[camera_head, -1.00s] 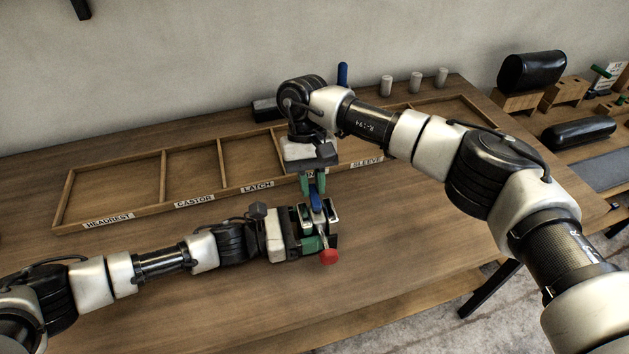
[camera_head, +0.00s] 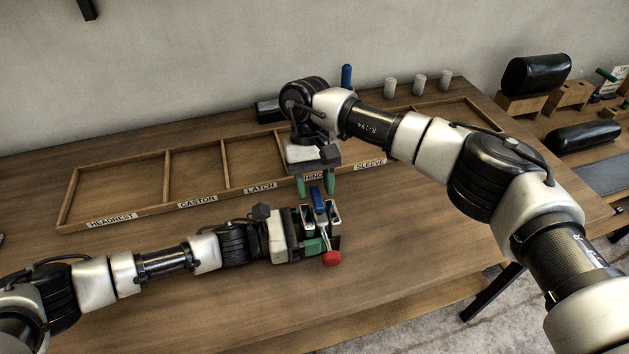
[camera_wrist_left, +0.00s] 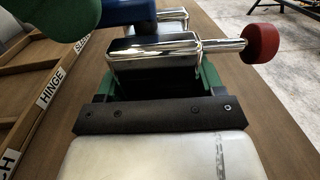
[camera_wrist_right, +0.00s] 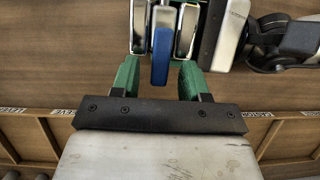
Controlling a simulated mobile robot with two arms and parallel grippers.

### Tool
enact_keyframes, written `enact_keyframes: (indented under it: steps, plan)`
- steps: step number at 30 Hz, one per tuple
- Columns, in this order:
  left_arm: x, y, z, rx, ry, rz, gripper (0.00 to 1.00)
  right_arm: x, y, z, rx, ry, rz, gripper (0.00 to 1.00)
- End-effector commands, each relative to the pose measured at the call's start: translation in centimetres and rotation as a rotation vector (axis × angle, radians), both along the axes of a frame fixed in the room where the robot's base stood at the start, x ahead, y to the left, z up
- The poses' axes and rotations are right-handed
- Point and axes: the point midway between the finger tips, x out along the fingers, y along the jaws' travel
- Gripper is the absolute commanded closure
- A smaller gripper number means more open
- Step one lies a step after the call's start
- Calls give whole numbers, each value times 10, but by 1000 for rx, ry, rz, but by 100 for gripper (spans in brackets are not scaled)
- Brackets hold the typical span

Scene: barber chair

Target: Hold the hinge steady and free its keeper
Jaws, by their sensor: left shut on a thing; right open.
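The hinge (camera_head: 333,214) is a chrome-sided piece with a rod ending in a red knob (camera_head: 331,258). A blue tab (camera_head: 319,200), apparently its keeper, sits between the chrome sides at the far end. My left gripper (camera_head: 318,244) is shut on the hinge with green fingers. The left wrist view shows the chrome body (camera_wrist_left: 155,48) between them. My right gripper (camera_head: 315,186) is open, at the blue end of the hinge. In the right wrist view the blue tab (camera_wrist_right: 161,55) shows between its spread fingers; whether they touch it I cannot tell.
A wooden tray (camera_head: 75,195) with labelled compartments lies behind the hinge; my right arm crosses over its right part. Several grey cylinders (camera_head: 419,83) and a blue upright handle (camera_head: 346,77) stand behind it. The front of the table (camera_head: 210,310) is clear.

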Motion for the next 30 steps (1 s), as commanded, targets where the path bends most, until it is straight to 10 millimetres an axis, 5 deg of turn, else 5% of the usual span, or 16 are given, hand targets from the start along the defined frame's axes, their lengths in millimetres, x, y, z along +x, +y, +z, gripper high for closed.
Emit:
enact_keyframes:
  steps: [5, 18, 30]
  plan:
    - [0, 0, -1, 1, 1, 0, 75, 5, 1, 11, 0, -3, -3, 55]
    - [0, 0, -1, 1, 1, 0, 75, 37, 11, 93, 0, -2, -2, 55]
    - [0, 0, -1, 1, 1, 0, 75, 45, 12, 111, 0, 1, 0, 55]
